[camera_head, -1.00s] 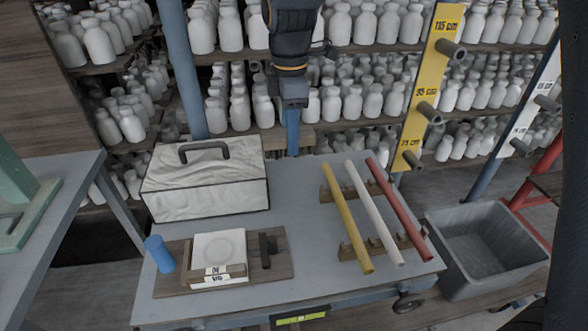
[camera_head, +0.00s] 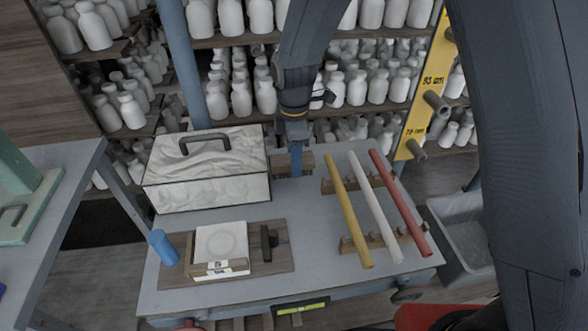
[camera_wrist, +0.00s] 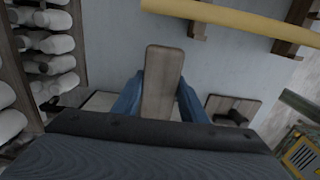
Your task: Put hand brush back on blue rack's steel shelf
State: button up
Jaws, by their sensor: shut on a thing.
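My gripper (camera_head: 296,160) hangs over the back of the grey work table. In the wrist view its two blue fingers (camera_wrist: 160,100) are shut on a flat wooden piece, which looks like the hand brush (camera_wrist: 162,82). The brush's wood also shows behind the fingers in the head view (camera_head: 304,163); I see no bristles. It is just right of the white lidded box. Behind stands a rack with a blue post (camera_head: 178,50) and shelves full of white bottles. I cannot tell which surface is the steel shelf.
The white box (camera_head: 207,180) has a dark handle. Yellow (camera_head: 348,210), white (camera_head: 376,210) and red (camera_head: 398,203) rods lie on wooden holders at the right. A wooden board (camera_head: 280,255) and blue cylinder (camera_head: 162,246) are in front. A grey tub (camera_head: 465,240) stands right.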

jog(key=shift+f+p, duration=0.55)
jog(key=shift+f, duration=1.7)
jog(key=shift+f, duration=0.15)
jog(key=o, duration=0.9)
jog(key=shift+o, duration=0.2)
notch_tip(320, 180, up, 12)
jog(key=b, duration=0.3)
jog(key=shift+r, duration=0.2)
jog(key=s+d+m, duration=0.7)
jog(key=d+m, duration=0.3)
jog(key=d, duration=0.2)
jog(key=s+d+m+t, duration=0.1)
jog(key=s+d+m, duration=0.6)
jog(key=d+m, duration=0.3)
jog(key=shift+s+d+f+m, duration=0.25)
jog(key=shift+d+f+m, duration=0.2)
jog(key=shift+d, duration=0.8)
